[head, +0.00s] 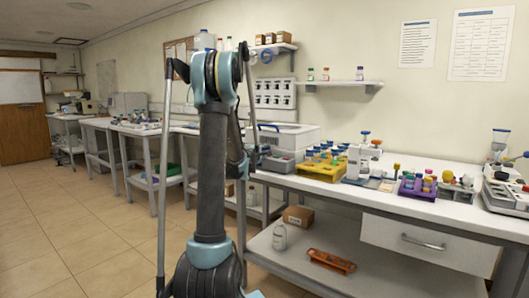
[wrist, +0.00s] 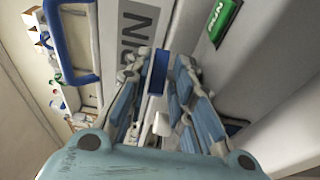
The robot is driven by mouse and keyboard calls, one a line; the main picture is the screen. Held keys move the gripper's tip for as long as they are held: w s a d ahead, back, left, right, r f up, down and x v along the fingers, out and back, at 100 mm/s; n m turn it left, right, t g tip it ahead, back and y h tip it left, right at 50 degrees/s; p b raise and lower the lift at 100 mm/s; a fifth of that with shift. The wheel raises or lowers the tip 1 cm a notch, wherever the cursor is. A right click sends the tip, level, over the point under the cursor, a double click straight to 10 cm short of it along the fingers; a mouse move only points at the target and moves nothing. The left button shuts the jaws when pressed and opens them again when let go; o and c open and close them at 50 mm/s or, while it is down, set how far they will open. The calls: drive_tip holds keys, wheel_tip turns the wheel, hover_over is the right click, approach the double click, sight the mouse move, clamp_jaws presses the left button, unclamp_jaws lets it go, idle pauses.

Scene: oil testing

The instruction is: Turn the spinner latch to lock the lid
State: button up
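The spinner is a white box-shaped machine (head: 290,137) on the bench, partly hidden behind my arm in the head view. Its lid carries a blue handle (wrist: 72,78), which shows at the upper left of the wrist view. The lid looks closed. A small blue latch (wrist: 157,72) stands on the machine's front, next to dark lettering. My gripper (wrist: 160,62) is partly open, with its fingertips on either side of the latch. A narrow gap shows at the right finger; contact at the left finger is unclear. In the head view my arm hides the gripper.
A green label (wrist: 222,20) is on the machine. To its right on the bench stand a yellow rack (head: 320,171) with blue-capped bottles, a purple rack (head: 416,190) and other instruments. A bottle (head: 280,236) and an orange rack (head: 331,261) are on the lower shelf. Floor at left is clear.

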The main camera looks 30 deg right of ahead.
drive_tip(key=shift+x, duration=1.15)
drive_tip(key=shift+c, duration=0.6)
clamp_jaws()
drive_tip(key=shift+a+m+g+h, duration=0.15)
drive_tip(key=shift+m+g+h, duration=0.15)
drive_tip(key=shift+m+g, duration=0.15)
drive_tip(key=m+g+h, duration=0.1)
drive_tip(key=m+g, duration=0.1)
drive_tip(key=g, duration=0.1)
drive_tip(key=m+g+h, duration=0.1)
drive_tip(key=m+g, duration=0.1)
drive_tip(key=g, duration=0.1)
drive_tip(key=shift+g+h, duration=0.25)
drive_tip(key=shift+h, duration=0.05)
drive_tip(key=shift+m+g, duration=1.35)
drive_tip(key=shift+g, duration=0.6)
drive_tip(key=shift+m+g, duration=1.3)
drive_tip(key=shift+g, duration=0.65)
